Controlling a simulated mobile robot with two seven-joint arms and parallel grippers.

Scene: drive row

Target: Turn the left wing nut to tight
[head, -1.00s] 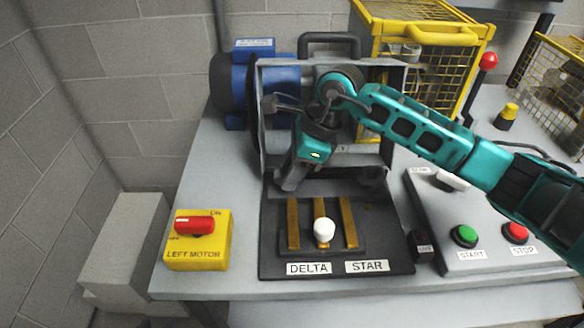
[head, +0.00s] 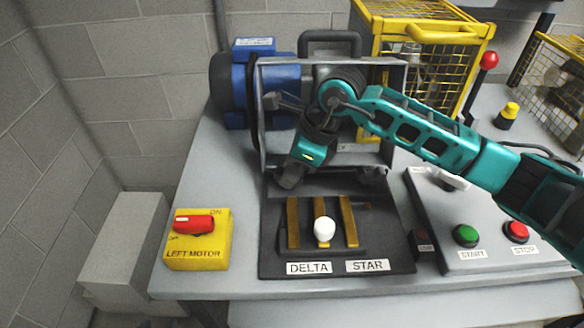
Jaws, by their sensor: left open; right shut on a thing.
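My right gripper (head: 291,178) reaches down inside the open grey box in the middle of the bench. It is shut at the lower left of the box, where the left wing nut sits; the fingers and wrist largely hide the nut, so I cannot make out its angle. A dark grey part (head: 372,176) shows at the lower right of the box, probably the other wing nut. My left gripper is out of view.
A white-knobbed lever (head: 324,229) stands in front of the box above the DELTA and STAR labels. A yellow LEFT MOTOR switch (head: 198,240) is at left. Green start (head: 466,235) and red stop (head: 515,231) buttons are at right. A yellow cage (head: 440,34) stands behind.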

